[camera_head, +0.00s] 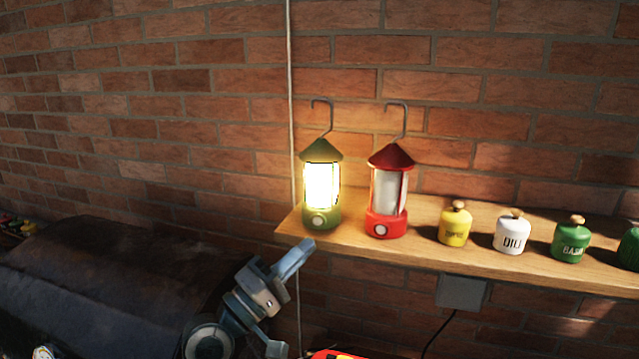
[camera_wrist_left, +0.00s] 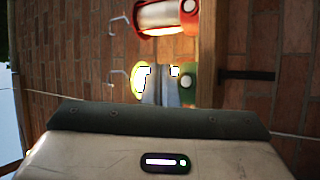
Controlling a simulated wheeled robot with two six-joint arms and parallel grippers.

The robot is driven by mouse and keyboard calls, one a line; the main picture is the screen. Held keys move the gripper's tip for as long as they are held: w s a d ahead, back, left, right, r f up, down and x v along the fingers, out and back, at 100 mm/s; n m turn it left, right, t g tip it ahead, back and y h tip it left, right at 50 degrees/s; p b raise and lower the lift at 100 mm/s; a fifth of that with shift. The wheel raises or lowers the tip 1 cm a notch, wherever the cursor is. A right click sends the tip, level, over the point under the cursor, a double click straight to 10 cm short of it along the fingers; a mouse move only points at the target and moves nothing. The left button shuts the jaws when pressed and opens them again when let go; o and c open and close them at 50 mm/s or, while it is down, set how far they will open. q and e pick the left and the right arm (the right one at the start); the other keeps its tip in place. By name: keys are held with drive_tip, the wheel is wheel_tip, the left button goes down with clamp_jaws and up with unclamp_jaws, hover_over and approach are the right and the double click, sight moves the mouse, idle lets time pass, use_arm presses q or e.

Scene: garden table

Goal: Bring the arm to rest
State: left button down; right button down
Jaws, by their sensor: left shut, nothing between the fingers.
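My left gripper (camera_head: 303,248) is shut and empty, just below and in front of the left end of the wooden shelf (camera_head: 345,245). In the left wrist view its fingers (camera_wrist_left: 168,88) overlap the green lantern in the picture. The green lantern (camera_head: 321,216) is lit and stands upright at the shelf's left end, with its hook up. The red lantern (camera_head: 386,222) stands upright to its right, with pale unlit glass. I see no contact between the gripper and either lantern. My right gripper is in neither view.
A yellow jar (camera_head: 455,226), a white jar (camera_head: 511,235) and a green jar (camera_head: 571,243) stand further right on the shelf. A grey box (camera_head: 462,292) with a cable is under it. A dark rounded cover (camera_head: 100,275) fills the lower left. A brick wall (camera_head: 200,110) stands behind.

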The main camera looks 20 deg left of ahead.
use_arm(q)
drive_tip(key=shift+s+f, duration=0.1)
drive_tip(key=s+f+m+g+y, duration=0.2)
drive_tip(key=s+f+g+y, duration=0.1)
drive_tip(key=f, duration=0.8)
drive_tip(key=s+f+m+g+y, duration=0.3)
drive_tip(key=s+f+g, duration=0.1)
drive_tip(key=f, duration=0.7)
drive_tip(key=s+a+f+m+g+y, duration=0.2)
drive_tip(key=s+a+f+g+y, duration=0.25)
drive_tip(key=s+f, duration=0.45)
drive_tip(key=s+a+f+m+g+y, duration=0.25)
drive_tip(key=s+a+f+g, duration=0.35)
drive_tip(key=s, duration=0.5)
wheel_tip(320, 180, down, 34)
drive_tip(key=a+n+b, duration=0.1)
drive_tip(key=a+b, duration=0.1)
drive_tip(key=b, duration=0.1)
drive_tip(key=s+a+f+b, duration=0.1)
drive_tip(key=s+f+b, duration=0.1)
drive_tip(key=s+f, duration=1.6)
wheel_tip(320, 180, down, 3)
drive_tip(key=shift+a+f+y, duration=0.15)
drive_tip(key=shift+a+y, duration=0.05)
drive_tip(key=shift+y, duration=0.1)
